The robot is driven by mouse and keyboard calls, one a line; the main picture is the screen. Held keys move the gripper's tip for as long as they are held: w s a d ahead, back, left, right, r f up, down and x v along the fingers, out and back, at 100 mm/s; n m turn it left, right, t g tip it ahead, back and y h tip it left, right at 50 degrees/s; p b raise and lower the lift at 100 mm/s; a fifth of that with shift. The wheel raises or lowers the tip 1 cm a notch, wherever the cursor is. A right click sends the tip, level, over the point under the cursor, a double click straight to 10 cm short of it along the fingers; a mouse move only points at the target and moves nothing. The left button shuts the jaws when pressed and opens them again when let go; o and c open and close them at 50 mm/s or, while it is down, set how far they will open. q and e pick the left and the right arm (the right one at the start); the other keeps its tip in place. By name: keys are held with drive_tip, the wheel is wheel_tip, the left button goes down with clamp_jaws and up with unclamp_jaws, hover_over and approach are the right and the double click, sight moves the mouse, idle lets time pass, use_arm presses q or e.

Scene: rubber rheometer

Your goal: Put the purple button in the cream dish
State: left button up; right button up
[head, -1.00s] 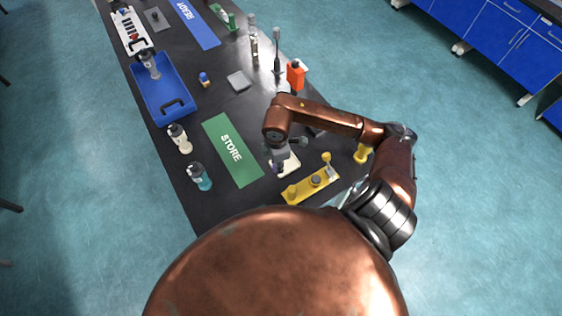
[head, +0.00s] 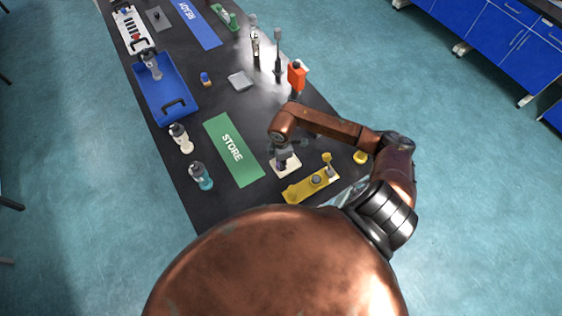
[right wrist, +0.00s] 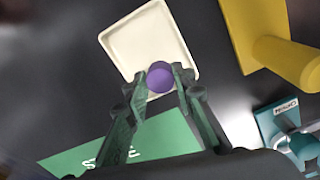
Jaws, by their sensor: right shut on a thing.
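The cream dish (head: 294,160) is a shallow square tray on the black bench, between the green STORE mat and a yellow fixture. It also shows in the right wrist view (right wrist: 145,35). My right gripper (head: 282,163) is over the dish in the head view. In the right wrist view its two dark fingers (right wrist: 158,86) are shut on the purple button (right wrist: 160,74). The button appears over the near edge of the dish; I cannot tell whether it touches it. The rest of the dish looks empty. My left gripper is not in view.
The yellow fixture (head: 298,191) stands close to the dish and also shows in the right wrist view (right wrist: 265,50). The green STORE mat (head: 219,134) lies beside the dish. A blue tray (head: 177,92) and an orange bottle (head: 296,78) are farther off.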

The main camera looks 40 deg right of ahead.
drive_tip(key=shift+f, duration=0.2)
drive_tip(key=o, duration=1)
drive_tip(key=shift+r, duration=0.1)
wheel_tip(320, 180, up, 12)
drive_tip(key=shift+s+r+b, duration=0.15)
drive_tip(key=shift+s+b, duration=0.05)
drive_tip(key=shift+b, duration=0.1)
